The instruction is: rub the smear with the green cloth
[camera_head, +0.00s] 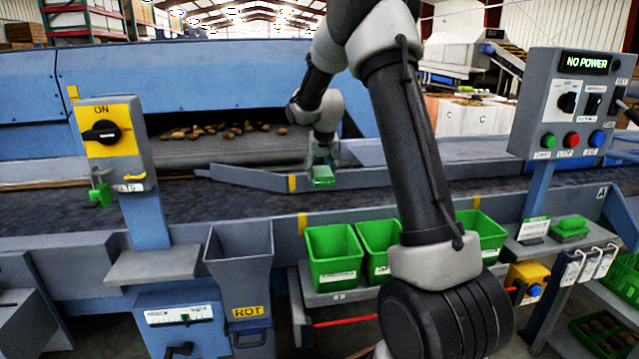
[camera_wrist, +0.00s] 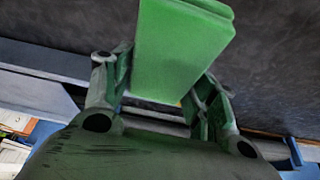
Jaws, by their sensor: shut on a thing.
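My gripper (camera_head: 321,158) reaches out over the dark conveyor belt, close to the grey angled guide bar, and is shut on the green cloth (camera_head: 323,177). In the wrist view the cloth (camera_wrist: 180,50), a flat green block shape, sticks out from between the two fingers (camera_wrist: 160,90) over the dark belt surface. I cannot tell whether the cloth touches the belt or the guide. I cannot make out a smear in either view; it may be hidden by the cloth or the arm.
Potatoes (camera_head: 228,130) lie at the back under the blue hood. Green bins (camera_head: 334,258) and a grey chute marked ROT (camera_head: 240,262) stand in front. A yellow switch box (camera_head: 104,131) is at left, a NO POWER panel (camera_head: 575,104) at right. Another green pad (camera_head: 571,226) lies on the right shelf.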

